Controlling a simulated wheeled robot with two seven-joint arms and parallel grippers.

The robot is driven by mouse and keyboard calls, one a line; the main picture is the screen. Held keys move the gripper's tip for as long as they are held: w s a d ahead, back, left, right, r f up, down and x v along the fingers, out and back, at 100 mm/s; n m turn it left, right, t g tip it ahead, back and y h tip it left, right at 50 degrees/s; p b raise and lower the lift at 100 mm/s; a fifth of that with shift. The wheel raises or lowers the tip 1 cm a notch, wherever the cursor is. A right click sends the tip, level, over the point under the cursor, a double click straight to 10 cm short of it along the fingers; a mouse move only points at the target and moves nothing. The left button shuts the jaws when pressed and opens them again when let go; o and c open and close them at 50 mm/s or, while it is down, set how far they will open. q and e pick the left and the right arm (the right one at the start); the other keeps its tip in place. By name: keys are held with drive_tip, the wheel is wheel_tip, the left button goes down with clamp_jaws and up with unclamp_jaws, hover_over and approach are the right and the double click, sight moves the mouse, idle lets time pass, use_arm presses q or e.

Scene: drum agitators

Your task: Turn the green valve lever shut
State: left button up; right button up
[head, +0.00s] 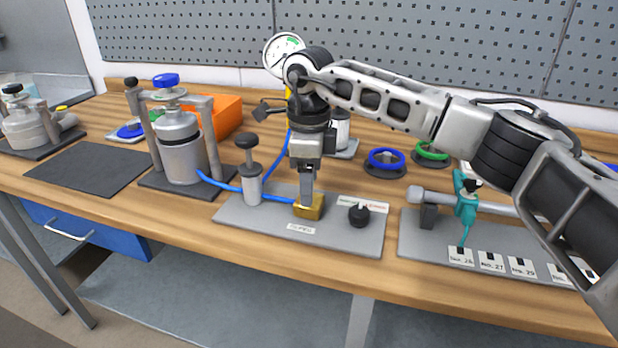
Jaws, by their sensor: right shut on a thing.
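A green-teal valve lever (467,215) sits on a grey horizontal pipe on the right-hand plate, its thin arm hanging down toward the numbered tags. My right gripper (307,199) is well to its left, apart from it. It points straight down and is shut at the top of a brass block (313,211) on the middle plate. The jaws hide the exact part they grip, so I cannot tell whether a lever is between them. My left gripper is not in view.
A blue hose (222,184) runs from a metal drum (182,150) past a black-knobbed cylinder (250,182) to the brass block. A black knob (359,214) stands just right of the block. Blue (387,159) and green (432,150) rings lie behind. A dark mat (85,168) is clear at left.

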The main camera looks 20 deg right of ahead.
drive_tip(key=shift+m, duration=0.6)
drive_tip(key=o, duration=1)
drive_tip(key=shift+r, duration=0.1)
wheel_tip(320, 180, up, 16)
